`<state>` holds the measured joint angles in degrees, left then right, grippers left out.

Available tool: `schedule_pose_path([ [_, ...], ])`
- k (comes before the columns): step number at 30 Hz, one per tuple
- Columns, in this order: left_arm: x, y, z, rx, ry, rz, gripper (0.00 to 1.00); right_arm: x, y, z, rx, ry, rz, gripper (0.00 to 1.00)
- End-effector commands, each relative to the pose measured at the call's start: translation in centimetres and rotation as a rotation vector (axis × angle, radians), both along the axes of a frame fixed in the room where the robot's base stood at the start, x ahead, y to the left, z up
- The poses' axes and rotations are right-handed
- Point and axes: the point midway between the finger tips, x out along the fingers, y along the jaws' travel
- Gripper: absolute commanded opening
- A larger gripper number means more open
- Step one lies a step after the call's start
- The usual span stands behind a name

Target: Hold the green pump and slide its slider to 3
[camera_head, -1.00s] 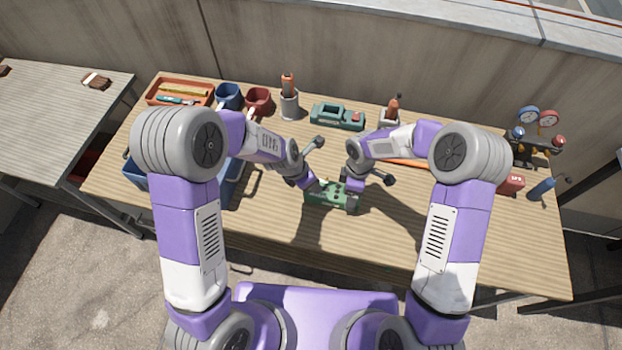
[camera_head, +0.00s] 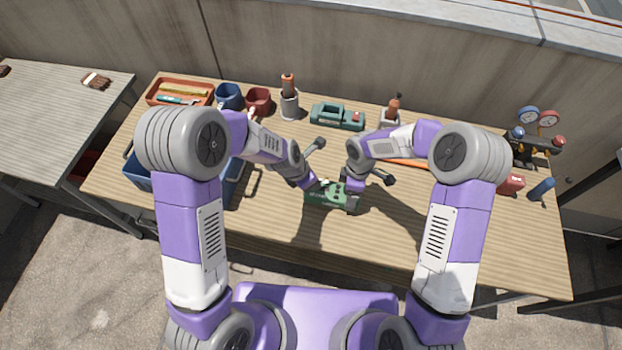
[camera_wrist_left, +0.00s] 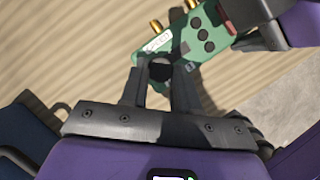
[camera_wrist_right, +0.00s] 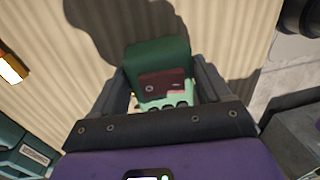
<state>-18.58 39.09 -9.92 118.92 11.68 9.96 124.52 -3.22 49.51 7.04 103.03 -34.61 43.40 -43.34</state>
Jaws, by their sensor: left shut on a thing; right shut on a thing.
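The green pump (camera_head: 322,197) lies on the wooden table in front of me, between my two grippers. It also shows in the left wrist view (camera_wrist_left: 207,74), with brass fittings, a white label and dark round buttons. My left gripper (camera_wrist_left: 160,72) is shut on a dark round knob at one end of the pump, apparently the slider. My right gripper (camera_wrist_right: 160,85) is shut around the pump's body (camera_wrist_right: 158,52), a finger on each side; a dark red panel shows between the fingers. I cannot read the scale or the slider's setting.
Behind the pump lies a teal device (camera_head: 337,117). Mugs (camera_head: 258,100), a red tray (camera_head: 180,92) and holders line the back edge. A blue bin (camera_head: 137,172) stands left; gauges (camera_head: 537,130) and a blue cylinder (camera_head: 542,189) are right. The table's front is clear.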

Motion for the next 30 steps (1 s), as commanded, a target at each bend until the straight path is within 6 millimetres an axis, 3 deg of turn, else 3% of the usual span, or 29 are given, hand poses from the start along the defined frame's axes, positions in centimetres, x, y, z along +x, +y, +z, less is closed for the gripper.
schedule_pose_path([
  [9,-0.6,-3.5,0.0,0.0,0.0,-0.004,0.0,0.0,0.0,0.0,0.001,-0.001,-0.002,0.2],
  [18,-0.6,-3.8,0.0,-0.002,0.001,-0.004,0.0,0.0,0.1,0.0,0.002,-0.001,-0.002,0.2],
  [19,-0.6,-3.8,0.0,-0.002,0.001,-0.004,0.32,0.0,0.1,0.0,0.002,-0.001,-0.002,0.2],
  [21,-0.6,-3.8,0.0,-0.002,0.002,-0.004,0.42,0.0,0.1,0.0,0.002,-0.001,-0.002,0.2],
  [24,-0.6,-3.7,0.0,-0.001,0.002,-0.003,0.56,0.0,0.1,0.0,0.002,-0.001,-0.001,0.2],
  [30,-0.6,-3.7,0.0,-0.001,0.001,-0.002,0.56,0.0,0.1,0.0,0.002,-0.001,0.0,0.2],
])
